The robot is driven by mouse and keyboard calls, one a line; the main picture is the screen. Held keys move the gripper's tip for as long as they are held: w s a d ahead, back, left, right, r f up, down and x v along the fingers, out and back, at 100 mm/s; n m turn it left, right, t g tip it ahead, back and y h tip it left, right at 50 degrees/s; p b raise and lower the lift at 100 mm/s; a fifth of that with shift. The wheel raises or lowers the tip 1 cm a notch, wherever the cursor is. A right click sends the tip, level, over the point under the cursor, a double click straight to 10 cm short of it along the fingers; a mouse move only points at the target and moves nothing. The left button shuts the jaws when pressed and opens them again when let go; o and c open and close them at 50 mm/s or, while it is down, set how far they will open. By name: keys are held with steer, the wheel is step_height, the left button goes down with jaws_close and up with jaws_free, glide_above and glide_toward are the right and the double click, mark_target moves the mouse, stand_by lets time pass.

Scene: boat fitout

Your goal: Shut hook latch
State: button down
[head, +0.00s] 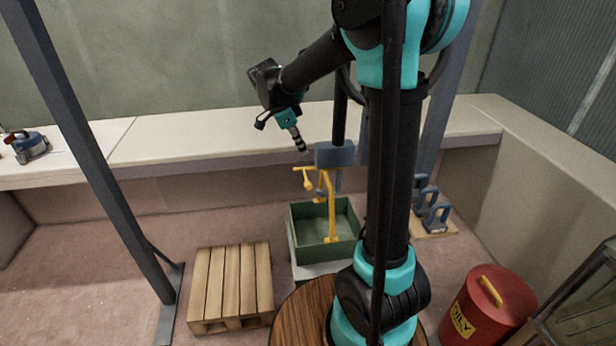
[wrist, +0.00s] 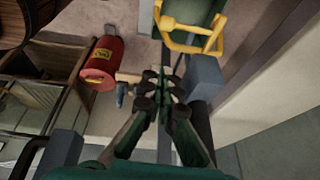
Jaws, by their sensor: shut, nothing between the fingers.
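A yellow hook-like metal piece with bent bars (head: 331,205) stands in front of a blue-grey block (head: 335,155) and above a green open box in the head view. I take it for the hook latch, but cannot tell its exact state. In the wrist view, yellow bars (wrist: 192,46) show at the top, beyond the fingertips, and the blue-grey block (wrist: 206,78) is just right of them. My gripper (head: 301,146) points down and right, above and left of the yellow piece and apart from it. Its fingertips (wrist: 164,86) are together and hold nothing.
The green box (head: 335,251) stands below the yellow piece. A wooden pallet (head: 230,287) lies left of it. A red drum (head: 487,303) stands at right, and blue padlock-shaped objects (head: 436,216) stand behind it. A dark post (head: 95,150) rises at left. A pale bench (head: 200,140) runs behind.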

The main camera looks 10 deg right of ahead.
glide_above(308, 184)
steer(key=d, duration=0.2)
step_height(308, 184, down, 9)
steer(key=shift+s+a+f, duration=0.1)
steer(key=shift+a+f, duration=0.6)
steer(key=shift+f, duration=0.25)
steer(key=shift+a+f, duration=0.25)
steer(key=shift+f, duration=0.5)
